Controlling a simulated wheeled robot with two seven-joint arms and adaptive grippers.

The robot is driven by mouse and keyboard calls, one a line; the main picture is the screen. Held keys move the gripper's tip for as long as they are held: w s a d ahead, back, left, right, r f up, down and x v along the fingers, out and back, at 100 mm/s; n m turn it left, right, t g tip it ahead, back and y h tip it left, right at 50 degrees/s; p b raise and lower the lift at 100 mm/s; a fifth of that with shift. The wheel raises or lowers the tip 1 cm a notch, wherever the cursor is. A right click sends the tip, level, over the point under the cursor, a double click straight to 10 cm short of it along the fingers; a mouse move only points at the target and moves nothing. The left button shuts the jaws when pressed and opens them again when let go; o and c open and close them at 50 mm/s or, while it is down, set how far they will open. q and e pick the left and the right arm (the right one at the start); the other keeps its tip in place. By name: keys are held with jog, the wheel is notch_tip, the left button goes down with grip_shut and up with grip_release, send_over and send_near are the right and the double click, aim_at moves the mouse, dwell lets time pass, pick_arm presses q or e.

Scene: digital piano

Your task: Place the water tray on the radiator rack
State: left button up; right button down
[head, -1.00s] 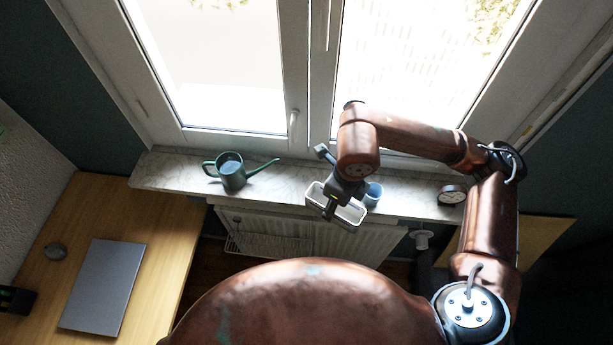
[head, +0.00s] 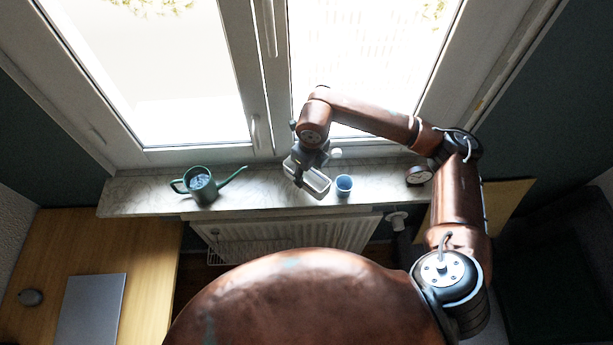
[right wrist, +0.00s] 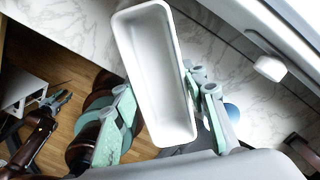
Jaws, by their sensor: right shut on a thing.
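The water tray (head: 318,183) is a white, open, oblong tub. My right gripper (head: 299,178) is shut on it and holds it over the windowsill, just left of the blue cup. In the right wrist view the tray (right wrist: 155,70) looks empty, with the green-padded fingers of the gripper (right wrist: 165,112) on either side of its lower part. The radiator rack (head: 240,251) is a wire rack at the left part of the white radiator's front, below the sill. My left gripper (right wrist: 58,103) seems to show small at the left of the right wrist view; its jaws are unclear.
On the marble sill (head: 270,185) stand a green watering can (head: 203,187), a blue cup (head: 344,186) and a round clock (head: 418,175). The radiator (head: 340,233) hangs below. A wooden desk (head: 130,250) with a grey laptop (head: 90,308) is at the left.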

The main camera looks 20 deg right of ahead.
aim_at(307, 177)
jog(key=shift+w+d+f, duration=0.2)
jog(key=shift+w+f, duration=0.4)
jog(key=shift+f, duration=0.15)
jog(key=shift+w+d+f+p, duration=0.15)
jog(key=shift+f+p, duration=0.35)
jog(key=shift+f, duration=1.25)
jog(key=shift+f, duration=0.1)
jog(key=c, duration=1.7)
grip_release()
jog(key=shift+f, duration=0.1)
jog(key=o, duration=0.5)
